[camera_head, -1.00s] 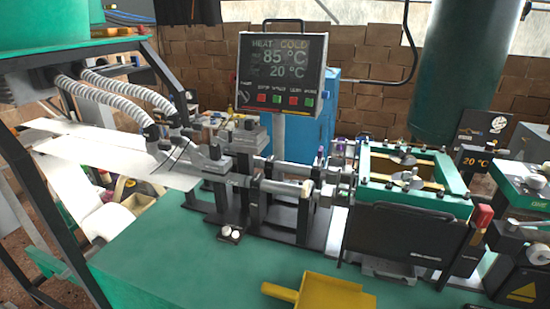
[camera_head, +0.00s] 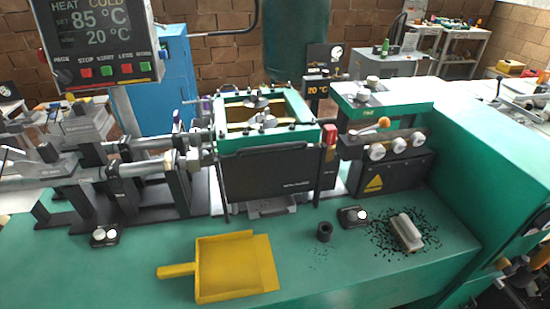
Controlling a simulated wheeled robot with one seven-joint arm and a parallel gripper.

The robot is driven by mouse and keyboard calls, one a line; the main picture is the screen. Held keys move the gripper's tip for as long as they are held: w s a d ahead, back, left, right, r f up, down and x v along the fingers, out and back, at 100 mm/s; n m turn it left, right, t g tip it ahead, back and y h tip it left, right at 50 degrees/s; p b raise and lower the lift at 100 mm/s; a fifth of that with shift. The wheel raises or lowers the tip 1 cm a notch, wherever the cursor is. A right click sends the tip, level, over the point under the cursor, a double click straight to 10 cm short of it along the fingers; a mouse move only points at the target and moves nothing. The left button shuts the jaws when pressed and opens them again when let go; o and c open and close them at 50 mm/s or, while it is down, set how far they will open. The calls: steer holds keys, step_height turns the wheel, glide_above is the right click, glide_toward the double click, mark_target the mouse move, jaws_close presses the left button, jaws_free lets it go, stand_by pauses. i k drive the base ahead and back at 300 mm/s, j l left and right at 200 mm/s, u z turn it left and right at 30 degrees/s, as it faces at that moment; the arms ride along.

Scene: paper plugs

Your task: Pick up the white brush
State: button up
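The white brush (camera_head: 406,232) lies on the right part of the green machine top in the head view. It is a small pale block, set at a slant, with many black bits scattered around it. Nothing covers it. My gripper is not in view.
A yellow dustpan (camera_head: 228,268) lies at the front of the green top (camera_head: 120,268). A small black cylinder (camera_head: 324,232) and a black button box (camera_head: 352,216) stand left of the brush. The machine's black box (camera_head: 272,174) rises behind; a green housing (camera_head: 495,160) rises at right.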

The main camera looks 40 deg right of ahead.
mark_target(403, 228)
steer(key=z, duration=1.3)
